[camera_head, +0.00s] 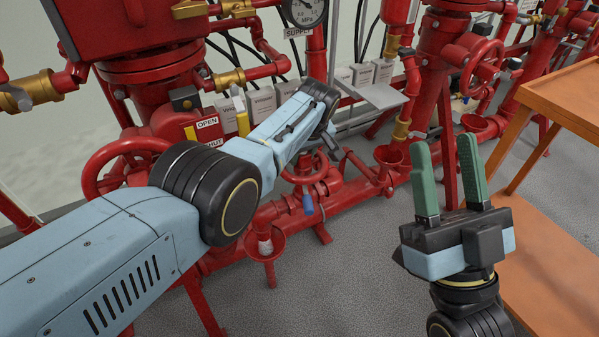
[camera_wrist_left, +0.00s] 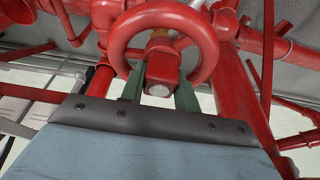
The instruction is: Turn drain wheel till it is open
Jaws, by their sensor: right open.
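A small red handwheel (camera_head: 303,178), apparently the drain wheel, sits on the low pipework beyond my left forearm in the head view. In the left wrist view a red wheel (camera_wrist_left: 205,35) with a squarish hub fills the top middle. My left gripper (camera_wrist_left: 160,92) has its green fingers on either side of this hub, their ends partly hidden behind the wheel. Whether they press on it is unclear. My right gripper (camera_head: 446,172) is open and empty, pointing up, well right of the wheel.
A larger red handwheel (camera_head: 102,170) and an OPEN/SHUT sign (camera_head: 207,123) are at the left. Red funnels (camera_head: 265,243) stand along the low pipe. An orange table (camera_head: 570,105) is at the right. Grey floor (camera_head: 345,275) is clear in front.

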